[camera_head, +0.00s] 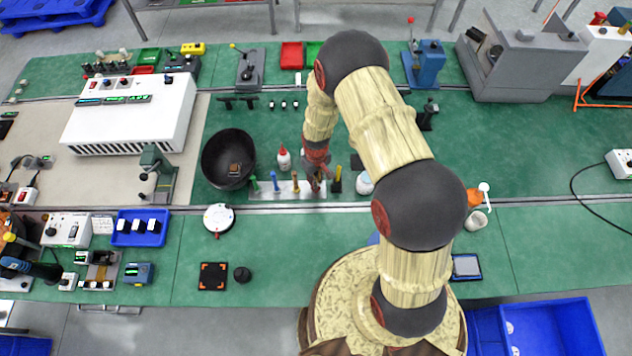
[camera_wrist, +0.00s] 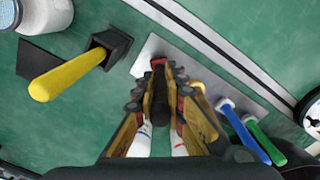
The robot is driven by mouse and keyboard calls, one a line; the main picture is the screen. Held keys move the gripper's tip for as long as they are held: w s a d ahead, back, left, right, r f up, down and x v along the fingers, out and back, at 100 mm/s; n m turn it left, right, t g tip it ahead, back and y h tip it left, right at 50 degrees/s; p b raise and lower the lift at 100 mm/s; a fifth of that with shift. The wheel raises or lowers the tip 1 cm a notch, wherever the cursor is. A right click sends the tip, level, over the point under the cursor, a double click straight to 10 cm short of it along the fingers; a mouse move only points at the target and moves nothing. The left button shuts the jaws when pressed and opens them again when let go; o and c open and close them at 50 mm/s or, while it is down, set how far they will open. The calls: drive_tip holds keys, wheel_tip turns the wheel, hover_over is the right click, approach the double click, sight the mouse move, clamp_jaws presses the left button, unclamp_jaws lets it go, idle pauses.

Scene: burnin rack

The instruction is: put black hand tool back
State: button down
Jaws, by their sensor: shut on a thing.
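My gripper (camera_head: 317,168) is over the right part of a pale tool rack (camera_head: 290,189). In the wrist view my gripper (camera_wrist: 161,84) is shut on a black hand tool (camera_wrist: 159,106), whose dark handle lies between the fingers. The tool's far end overlaps the pale plate of the rack (camera_wrist: 148,68); I cannot tell whether it is seated there. A blue-handled tool (camera_wrist: 247,135) and a green-handled tool (camera_wrist: 266,142) stand on the same rack. In the head view my fingers mostly hide the black tool.
A yellow-handled tool (camera_wrist: 66,76) stands in a black holder (camera_wrist: 110,46) beside the rack. A black bowl (camera_head: 228,160) is left of the rack. A red-capped bottle (camera_head: 284,160) stands behind it. A white jar (camera_head: 364,184) is to the right.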

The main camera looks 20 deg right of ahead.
drive_tip(key=shift+f, duration=0.2)
drive_tip(key=shift+f, duration=0.15)
drive_tip(key=c, duration=2)
unclamp_jaws()
drive_tip(key=shift+o, duration=0.8)
drive_tip(key=shift+r, duration=0.2)
